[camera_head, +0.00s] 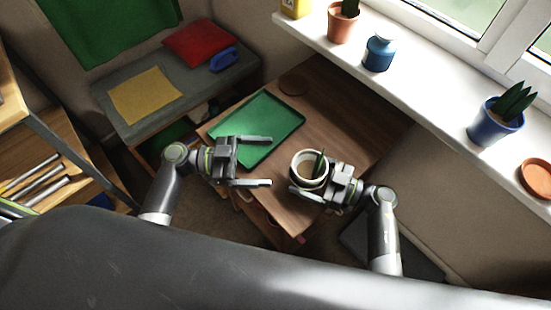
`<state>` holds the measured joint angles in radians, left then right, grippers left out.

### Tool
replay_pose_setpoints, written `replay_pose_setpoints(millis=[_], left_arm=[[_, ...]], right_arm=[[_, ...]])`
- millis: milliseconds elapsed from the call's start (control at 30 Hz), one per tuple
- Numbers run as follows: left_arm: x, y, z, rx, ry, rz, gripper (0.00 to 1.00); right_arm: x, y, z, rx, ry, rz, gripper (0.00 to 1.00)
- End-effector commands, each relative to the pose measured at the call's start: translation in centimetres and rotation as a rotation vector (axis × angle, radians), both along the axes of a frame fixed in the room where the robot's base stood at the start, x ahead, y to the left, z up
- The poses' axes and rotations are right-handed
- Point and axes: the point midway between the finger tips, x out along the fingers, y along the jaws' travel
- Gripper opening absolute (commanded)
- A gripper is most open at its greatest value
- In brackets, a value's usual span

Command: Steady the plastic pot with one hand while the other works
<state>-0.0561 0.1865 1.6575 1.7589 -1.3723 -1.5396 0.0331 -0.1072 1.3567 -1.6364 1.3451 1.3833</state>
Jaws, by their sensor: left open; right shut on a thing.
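The plastic pot (299,160) is a white round pot on the wooden table, with a green plant or leaf-like piece (318,164) standing inside it. My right gripper (307,184) is shut at the pot's near right side, with its fingers around the pot's wall; the exact contact is partly hidden by the gripper. My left gripper (269,162) is open and empty, to the left of the pot, with its fingers pointing right toward it. The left gripper is apart from the pot and beside the green tray's near edge.
The windowsill (425,85) at right holds potted plants and a blue jar (379,52). A grey bench (125,95) with cloths stands at back left.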

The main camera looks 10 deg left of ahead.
Motion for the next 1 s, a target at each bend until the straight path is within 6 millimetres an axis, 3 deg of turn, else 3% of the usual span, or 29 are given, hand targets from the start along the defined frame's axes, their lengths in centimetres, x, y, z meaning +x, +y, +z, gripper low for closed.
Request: replay_pose_setpoints(millis=[467, 500, 567, 833, 1000], left_arm=[[-0.1, 0.5, 0.0, -0.001, 0.0, 0.0, 0.91], [-0.1, 0.5, 0.0, -0.001, 0.0, 0.0, 0.91], [-0.1, 0.5, 0.0, -0.001, 0.0, 0.0, 0.91], [-0.1, 0.5, 0.0, -0.001, -0.001, 0.0, 0.91], [-0.1, 0.5, 0.0, -0.001, -0.001, 0.0, 0.91]], right_arm=[[-0.3, -0.1, -0.5, -0.006, 0.009, 0.002, 0.64], [-0.3, -0.1, -0.5, -0.006, 0.009, 0.002, 0.91], [-0.2, -0.1, -0.4, -0.005, 0.009, 0.002, 0.99], [-0.2, -0.2, -0.2, -0.004, 0.004, 0.001, 1.0], [-0.6, -2.2, -0.3, -0.007, 0.005, 0.001, 1.0]])
